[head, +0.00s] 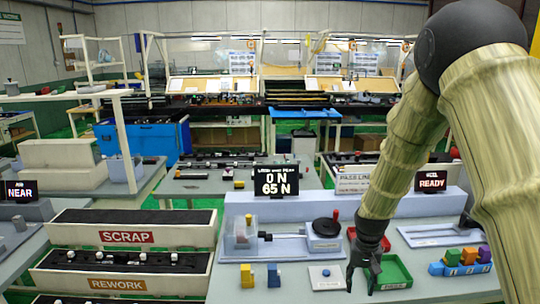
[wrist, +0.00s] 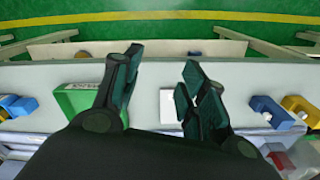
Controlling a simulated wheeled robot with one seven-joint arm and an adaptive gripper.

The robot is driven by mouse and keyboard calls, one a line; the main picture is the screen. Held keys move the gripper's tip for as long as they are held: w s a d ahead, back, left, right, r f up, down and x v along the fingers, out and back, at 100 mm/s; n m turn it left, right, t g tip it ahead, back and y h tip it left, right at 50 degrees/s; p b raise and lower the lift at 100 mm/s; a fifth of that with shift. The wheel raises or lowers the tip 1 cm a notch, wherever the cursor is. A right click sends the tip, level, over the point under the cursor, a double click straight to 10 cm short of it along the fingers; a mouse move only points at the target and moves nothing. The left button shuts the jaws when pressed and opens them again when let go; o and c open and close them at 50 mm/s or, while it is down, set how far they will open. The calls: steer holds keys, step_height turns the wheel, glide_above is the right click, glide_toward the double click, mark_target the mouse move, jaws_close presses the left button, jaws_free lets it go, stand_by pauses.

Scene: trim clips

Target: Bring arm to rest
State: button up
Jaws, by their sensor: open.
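My gripper (head: 362,284) hangs fingers down over the front of the grey bench, between a white plate and a green tray in the head view. Its two dark fingers stand apart in the wrist view (wrist: 160,78), with nothing held between them. The arm reaches down from the upper right of the head view and hides part of the bench. The green tray (head: 393,283) is to the gripper's right and looks empty; it also shows at left in the wrist view (wrist: 75,103). The white plate (head: 326,278) is to the gripper's left, partly behind a finger in the wrist view.
A yellow clip (head: 246,276) and a blue one (head: 274,276) stand left of the plate. A fixture with a round dark head (head: 326,228) and a red tray (head: 369,247) lie behind. Coloured clips (head: 462,263) sit at right. SCRAP (head: 127,237) and REWORK (head: 117,284) bins are left.

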steer(key=s+a+f+n+b, duration=0.1)
steer(key=s+f, duration=0.6)
steer(key=f, duration=0.3)
steer(key=s+f+b, duration=0.1)
steer(key=s+f, duration=0.6)
steer(key=f, duration=0.3)
steer(key=s+a+f+b, duration=0.1)
steer(key=s+f, duration=0.3)
steer(key=s, duration=0.5)
steer(key=s+a+f+n+b, duration=0.1)
steer(key=s+f, duration=0.3)
steer(key=s, duration=0.5)
steer(key=s+f+b, duration=0.1)
steer(key=s+f, duration=0.4)
steer(key=s, duration=0.5)
steer(key=shift+a+n, duration=0.4)
